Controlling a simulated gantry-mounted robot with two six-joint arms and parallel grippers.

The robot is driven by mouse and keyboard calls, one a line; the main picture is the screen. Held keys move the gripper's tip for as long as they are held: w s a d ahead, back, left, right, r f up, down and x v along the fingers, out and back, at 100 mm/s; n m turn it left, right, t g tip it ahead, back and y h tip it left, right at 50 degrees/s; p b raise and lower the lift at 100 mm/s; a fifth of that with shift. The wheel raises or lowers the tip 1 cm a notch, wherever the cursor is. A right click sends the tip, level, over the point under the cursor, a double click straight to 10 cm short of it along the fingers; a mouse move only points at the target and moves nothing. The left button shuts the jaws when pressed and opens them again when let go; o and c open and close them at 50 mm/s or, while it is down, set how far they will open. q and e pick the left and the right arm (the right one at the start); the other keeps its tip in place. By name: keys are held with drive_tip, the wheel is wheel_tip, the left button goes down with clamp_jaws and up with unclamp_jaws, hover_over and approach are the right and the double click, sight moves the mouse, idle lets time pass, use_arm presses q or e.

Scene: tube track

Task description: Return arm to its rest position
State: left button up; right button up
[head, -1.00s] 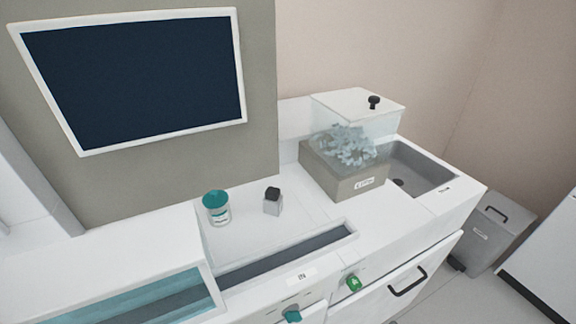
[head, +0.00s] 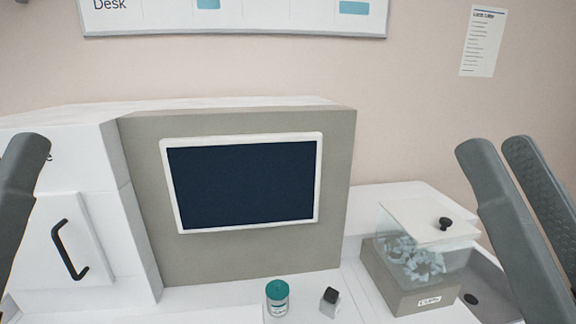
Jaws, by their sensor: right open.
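My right gripper (head: 498,148) is raised at the right side of the head view. Its two grey fingers point up and are parted with nothing between them. It is in front of the right end of the bench, partly covering the sink. One grey finger of my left gripper (head: 24,185) rises at the left edge, in front of the white cabinet. The rest of it is out of frame, so its opening cannot be judged.
A dark screen (head: 243,184) stands on a grey panel. A teal-lidded jar (head: 278,302) and a small black-topped block (head: 330,302) sit on the bench. A lidded clear box (head: 425,250) holds pale blue pieces. A cabinet (head: 85,245) has a black handle.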

drive_tip(key=d+m+t+h, duration=0.2)
drive_tip(key=d+h, duration=0.2)
drive_tip(key=h, duration=0.2)
wheel_tip(320, 180, up, 38)
drive_tip(key=p, duration=3.8)
drive_tip(key=shift+d, duration=0.15)
